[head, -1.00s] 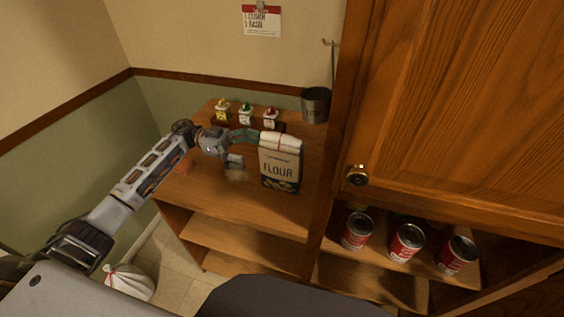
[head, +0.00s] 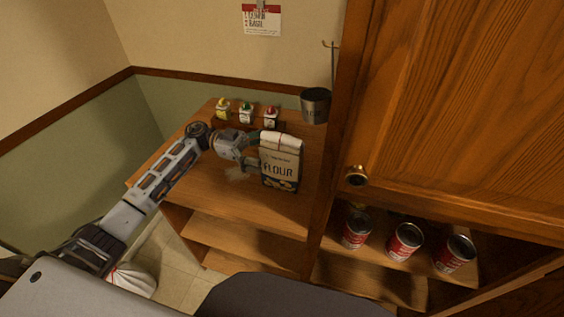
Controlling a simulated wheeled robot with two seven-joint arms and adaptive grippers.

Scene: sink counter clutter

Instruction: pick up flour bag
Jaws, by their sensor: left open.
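The flour bag (head: 281,165) stands upright on the wooden counter, with a pale folded top, a tan body marked FLOUR and a dark lower band. My left gripper (head: 257,151) is open at the bag's left side, its fingers pointing right at it. One finger reaches to the bag's upper left, partly hidden by or behind the bag. The other is near its left edge, lower down. I cannot tell whether the fingers touch the bag. My right gripper is not in view.
Several small spice jars (head: 246,113) stand in a dark rack behind the bag. A grey metal cup (head: 315,105) is at the back right. A wooden cabinet door (head: 460,100) rises close on the right. Red cans (head: 404,241) stand on a lower shelf. The counter's front (head: 225,195) is clear.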

